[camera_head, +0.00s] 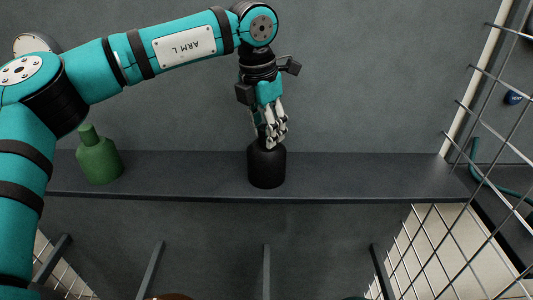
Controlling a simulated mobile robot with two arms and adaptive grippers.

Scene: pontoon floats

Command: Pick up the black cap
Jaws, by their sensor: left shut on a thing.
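The black cap (267,168) is a dark, rounded, bottle-like piece standing upright on the grey shelf (360,175), near its middle. My left gripper (272,140) comes down from above and its fingers are shut on the narrow top of the black cap. The fingers hide most of that top. The base of the black cap appears to be on the shelf; I see no clear gap under it. My right gripper is not in view.
A green bottle (100,160) stands on the shelf to the left, partly near my left arm. Wire mesh (490,150) rises on the right, with a small blue round thing (513,98) behind it. The shelf right of the black cap is clear.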

